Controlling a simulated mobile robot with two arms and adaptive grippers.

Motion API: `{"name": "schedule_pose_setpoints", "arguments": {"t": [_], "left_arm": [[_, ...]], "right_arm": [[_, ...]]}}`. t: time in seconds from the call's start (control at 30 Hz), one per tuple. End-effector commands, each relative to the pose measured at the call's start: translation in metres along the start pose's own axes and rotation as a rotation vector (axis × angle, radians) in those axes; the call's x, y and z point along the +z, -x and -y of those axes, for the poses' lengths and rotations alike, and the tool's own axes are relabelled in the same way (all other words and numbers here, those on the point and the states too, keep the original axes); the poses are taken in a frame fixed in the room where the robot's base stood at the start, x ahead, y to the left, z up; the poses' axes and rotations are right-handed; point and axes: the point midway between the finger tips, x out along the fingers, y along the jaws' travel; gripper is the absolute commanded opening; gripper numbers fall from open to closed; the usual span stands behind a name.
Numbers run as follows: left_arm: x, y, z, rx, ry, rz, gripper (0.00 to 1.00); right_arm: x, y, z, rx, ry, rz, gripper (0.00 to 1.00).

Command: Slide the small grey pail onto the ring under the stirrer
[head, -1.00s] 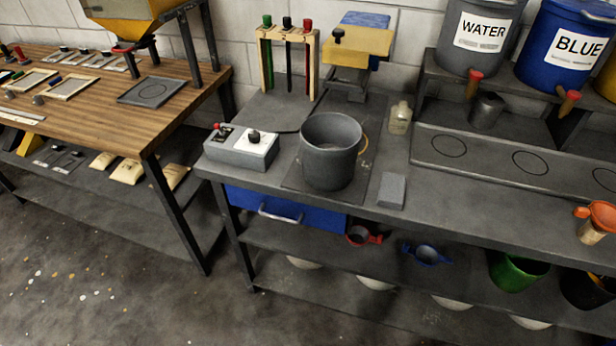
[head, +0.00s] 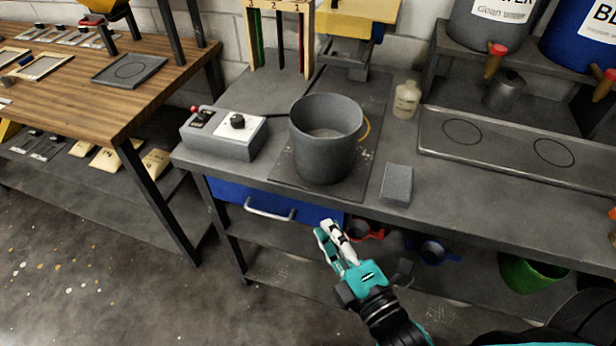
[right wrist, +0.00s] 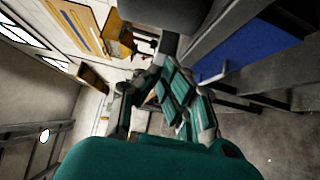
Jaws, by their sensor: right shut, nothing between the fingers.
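The grey pail (head: 325,145) stands upright on a dark plate (head: 288,170) near the front edge of the grey bench. An orange-yellow handle shows at its right side. The stirrer (head: 369,22) stands behind it with a yellow body, cut off by the top of the head view. I cannot make out a ring under it. My right gripper (head: 328,230) is shut and empty, in front of the bench edge and apart from the pail. In the right wrist view, its fingers (right wrist: 178,98) show, with what looks like the pail (right wrist: 180,12) at the top. My left gripper is out of view.
A control box (head: 223,133) stands left of the pail, a grey block (head: 397,185) right of it. A bottle (head: 406,100) and a rack (head: 279,40) stand farther back. A blue drawer (head: 270,200) with a handle is under the bench front. A tray (head: 500,143) lies right.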

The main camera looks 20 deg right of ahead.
Motion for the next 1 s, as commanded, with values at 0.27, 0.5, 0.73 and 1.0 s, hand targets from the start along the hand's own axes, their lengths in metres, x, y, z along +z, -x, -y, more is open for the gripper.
{"name": "schedule_pose_setpoints", "arguments": {"t": [0.27, 0.5, 0.73, 1.0], "left_arm": [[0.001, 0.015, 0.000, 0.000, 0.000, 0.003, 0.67], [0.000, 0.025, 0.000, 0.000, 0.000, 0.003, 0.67], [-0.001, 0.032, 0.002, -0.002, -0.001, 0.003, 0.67], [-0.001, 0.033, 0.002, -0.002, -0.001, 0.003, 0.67]], "right_arm": [[0.000, -0.050, -0.004, 0.003, -0.003, 0.000, 0.00], [0.002, -0.098, -0.003, 0.001, -0.002, 0.000, 0.00], [0.024, -0.117, -0.001, -0.002, -0.001, -0.002, 0.00], [0.028, -0.121, 0.001, -0.002, -0.004, -0.001, 0.00]]}}
